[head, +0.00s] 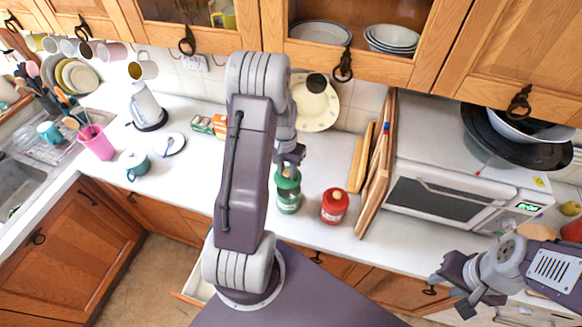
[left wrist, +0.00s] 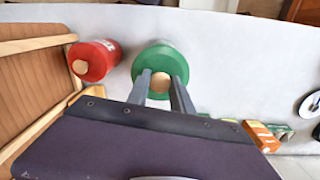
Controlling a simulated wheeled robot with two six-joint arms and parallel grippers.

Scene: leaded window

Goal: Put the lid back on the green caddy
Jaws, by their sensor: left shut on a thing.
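The green caddy (head: 288,199) stands upright on the white counter, left of a red caddy (head: 334,206). My left gripper (head: 288,170) is right above the green caddy. In the left wrist view, the left gripper's fingers (left wrist: 160,88) are shut on the round wooden knob (left wrist: 160,82) of the green lid (left wrist: 146,60). The lid covers the caddy's mouth from above; I cannot tell whether it is fully seated or slightly raised. My right gripper (head: 452,292) is open and empty, in front of the counter at the lower right.
The red caddy stands close beside the green one and shows in the left wrist view (left wrist: 95,60). Wooden boards (head: 375,180) lean right of it, then a white microwave (head: 440,198). Small boxes (head: 210,125) stand at the back. A teal mug (head: 134,164) is further left.

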